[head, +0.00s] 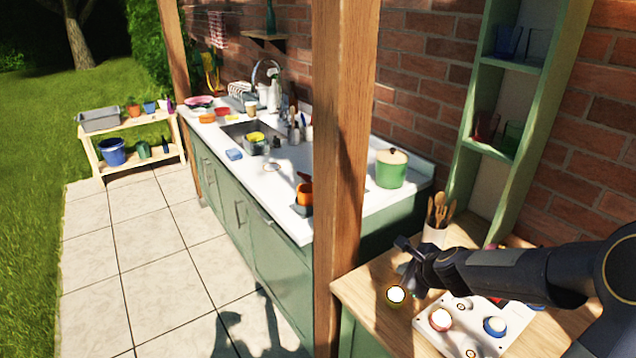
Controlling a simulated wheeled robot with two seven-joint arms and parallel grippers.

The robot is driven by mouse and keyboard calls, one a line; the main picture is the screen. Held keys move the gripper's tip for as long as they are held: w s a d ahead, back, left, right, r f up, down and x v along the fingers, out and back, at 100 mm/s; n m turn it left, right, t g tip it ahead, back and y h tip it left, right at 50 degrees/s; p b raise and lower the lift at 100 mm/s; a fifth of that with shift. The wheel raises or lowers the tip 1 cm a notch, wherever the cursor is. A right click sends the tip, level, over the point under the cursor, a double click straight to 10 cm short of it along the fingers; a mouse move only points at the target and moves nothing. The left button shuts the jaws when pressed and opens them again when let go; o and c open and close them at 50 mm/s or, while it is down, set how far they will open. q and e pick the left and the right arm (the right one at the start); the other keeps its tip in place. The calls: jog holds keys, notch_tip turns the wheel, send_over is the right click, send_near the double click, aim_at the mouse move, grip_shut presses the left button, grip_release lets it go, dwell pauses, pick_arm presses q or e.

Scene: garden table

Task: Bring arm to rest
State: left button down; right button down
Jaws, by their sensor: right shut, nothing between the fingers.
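My right arm comes in from the right edge, stretched to the left above the wooden counter. My right gripper (408,262) is shut and empty. It hangs above the counter, close to a small yellow cup (396,295) with a pale inside. I cannot tell how high it is over the cup. My left gripper is not in this view.
A white tray (463,340) with small cups lies on the wooden counter (362,288) below my right arm. A utensil holder (434,235) stands behind the gripper. A wooden post (342,150) stands left of it. A green pot (391,170) sits on the white worktop (350,198).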

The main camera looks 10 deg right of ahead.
jog(key=s+a+r+n+y, duration=0.2)
jog(key=s+a+r+n, duration=0.3)
jog(key=r+n, duration=0.15)
jog(key=s+a+n+g, duration=0.1)
jog(key=s+a+n, duration=0.2)
jog(key=s+n, duration=0.6)
jog(key=s+a+n+g+y, duration=0.1)
jog(key=s+a+n+g, duration=0.1)
jog(key=s+n, duration=0.7)
jog(key=s+a, duration=0.1)
jog(key=s, duration=0.3)
jog(key=shift+s+a+r+g, duration=0.3)
jog(key=shift+s+a, duration=0.05)
jog(key=shift+s, duration=0.05)
jog(key=shift+s+d, duration=0.1)
